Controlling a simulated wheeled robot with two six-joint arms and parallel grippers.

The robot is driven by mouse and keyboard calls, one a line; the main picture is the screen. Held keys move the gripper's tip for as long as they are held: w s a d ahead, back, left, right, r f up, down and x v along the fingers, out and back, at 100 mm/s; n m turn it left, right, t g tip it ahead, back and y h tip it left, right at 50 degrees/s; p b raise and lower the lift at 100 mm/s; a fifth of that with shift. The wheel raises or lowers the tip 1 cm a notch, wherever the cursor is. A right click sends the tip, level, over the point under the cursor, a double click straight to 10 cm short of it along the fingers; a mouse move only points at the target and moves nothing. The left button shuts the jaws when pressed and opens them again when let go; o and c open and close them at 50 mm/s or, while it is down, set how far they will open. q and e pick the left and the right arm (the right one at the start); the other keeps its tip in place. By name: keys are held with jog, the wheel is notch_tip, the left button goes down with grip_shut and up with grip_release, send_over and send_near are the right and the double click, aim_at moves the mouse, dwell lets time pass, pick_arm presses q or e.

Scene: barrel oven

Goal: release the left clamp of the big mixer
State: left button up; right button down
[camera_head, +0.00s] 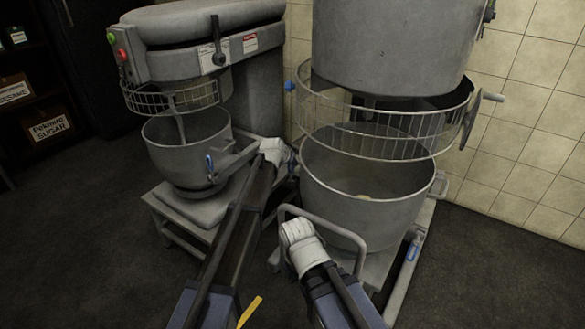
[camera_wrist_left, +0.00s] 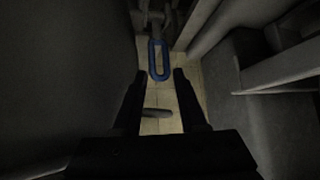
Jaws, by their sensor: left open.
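The big mixer (camera_head: 390,45) stands at the right in the head view, with its large bowl (camera_head: 365,213) below the wire guard. In the left wrist view a blue loop-shaped clamp handle (camera_wrist_left: 152,60) hangs just beyond and between the fingertips of my left gripper (camera_wrist_left: 160,78). The fingers are open and appear apart from it. In the head view my left arm reaches between the two mixers, and its fingers cannot be made out there. The big mixer's left clamp is not clearly visible in that view. My right arm shows in front of the big bowl, but its gripper is hidden.
The smaller mixer (camera_head: 205,45) stands at the left, its bowl (camera_head: 185,150) carrying another blue handle (camera_head: 209,165). A bent metal tube handle (camera_head: 325,222) rises before the big bowl. The gap between the mixers is narrow. Dark floor (camera_head: 75,245) is clear at the left.

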pick_arm(q)
jog(key=b+x, duration=0.3)
jog(key=x, duration=0.2)
jog(key=shift+w+f, duration=0.1)
jog(key=shift+f, duration=0.15)
jog(key=shift+r, duration=0.1)
jog(key=shift+c, duration=0.3)
grip_shut()
dwell(0.7)
